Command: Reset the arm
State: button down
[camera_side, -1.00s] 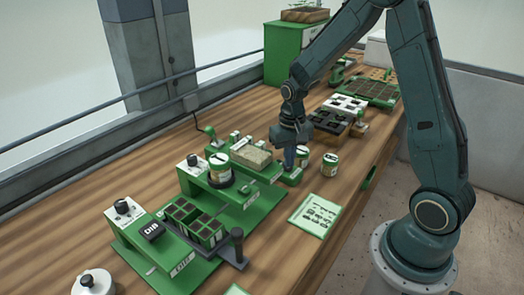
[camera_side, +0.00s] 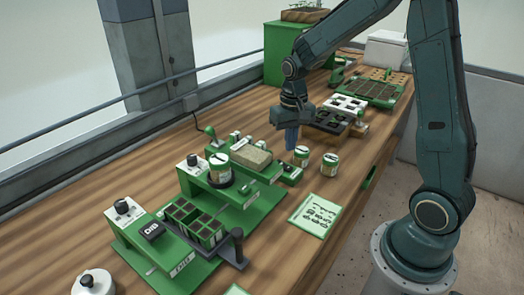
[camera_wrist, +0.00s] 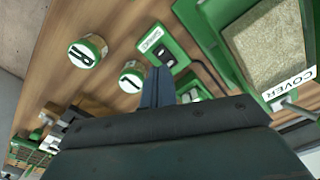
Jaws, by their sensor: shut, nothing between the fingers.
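My gripper (camera_side: 291,138) hangs pointing down above the bench, just behind the small green switch unit. Its fingers are together with nothing between them. In the wrist view the closed fingers (camera_wrist: 157,88) point toward the green switch unit (camera_wrist: 164,52), apart from it. Two white-and-green jars stand close by: one jar (camera_side: 330,162) to the right, and another jar (camera_side: 301,155) nearer the fingers.
A green seeder machine (camera_side: 262,185) with a tan block in it stands front left of the gripper. A dibber station (camera_side: 160,262) holds a cell tray (camera_side: 192,216). A card (camera_side: 315,215) lies on the wooden bench (camera_side: 275,255). Black and white trays (camera_side: 347,104) stand behind.

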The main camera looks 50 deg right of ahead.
jog(key=shift+r, duration=0.35)
jog(key=shift+r, duration=0.15)
jog(key=s+a+r+n+t, duration=0.2)
jog(key=s+a+r+n, duration=0.1)
jog(key=s+a+r, duration=0.2)
jog(key=s+a+r+n+t, duration=0.3)
jog(key=s+a+r, duration=0.2)
jog(key=s+r, duration=0.4)
jog(key=s, duration=0.4)
jog(key=shift+s+a+t, duration=0.25)
jog(key=shift+s+t, duration=0.05)
jog(key=shift+s, duration=0.05)
